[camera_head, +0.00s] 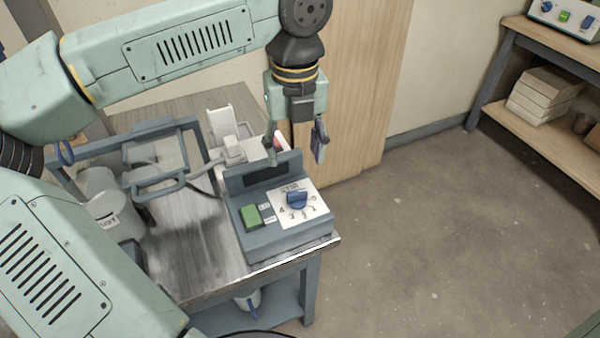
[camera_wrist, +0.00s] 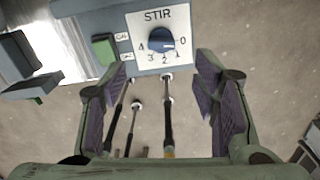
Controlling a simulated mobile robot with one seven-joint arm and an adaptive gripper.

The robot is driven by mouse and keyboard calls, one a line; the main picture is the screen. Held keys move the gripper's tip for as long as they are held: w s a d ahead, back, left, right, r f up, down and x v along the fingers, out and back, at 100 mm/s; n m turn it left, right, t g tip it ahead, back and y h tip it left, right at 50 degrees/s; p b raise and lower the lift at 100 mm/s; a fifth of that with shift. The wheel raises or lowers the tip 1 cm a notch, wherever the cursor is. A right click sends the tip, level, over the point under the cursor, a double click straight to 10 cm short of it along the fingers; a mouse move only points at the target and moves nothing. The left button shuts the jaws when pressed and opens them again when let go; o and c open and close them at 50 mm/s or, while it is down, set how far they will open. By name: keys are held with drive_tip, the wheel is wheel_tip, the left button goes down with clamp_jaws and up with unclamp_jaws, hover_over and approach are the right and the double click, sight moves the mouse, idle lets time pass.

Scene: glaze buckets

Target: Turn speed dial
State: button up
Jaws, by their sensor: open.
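The speed dial (camera_head: 297,199) is a blue knob on a white plate with numbers, on the sloped front of a blue-grey control box (camera_head: 262,240). In the wrist view the dial (camera_wrist: 162,42) sits under the word STIR, with 0 to its right and 1, 2, 3, 4 running round below to its left. A green button (camera_head: 251,215) is left of the dial. My gripper (camera_head: 297,153) is open and empty, above and behind the box in the head view. In the wrist view my gripper's fingers (camera_wrist: 162,98) are spread wide, with the dial beyond them and not touching.
The box stands near the front right corner of a metal-topped table (camera_head: 180,255). A grey-white bucket (camera_head: 103,207) and a blue-grey frame (camera_head: 152,187) are to its left. A shelf (camera_head: 560,122) with another control box (camera_head: 566,17) stands at the far right. The floor between is clear.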

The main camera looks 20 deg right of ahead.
sight(297, 191)
wheel_tip(297, 191, down, 10)
drive_tip(key=shift+s+p, duration=0.1)
drive_tip(key=shift+p, duration=0.6)
drive_tip(key=shift+c, duration=0.4)
drive_tip(key=c, duration=1.1)
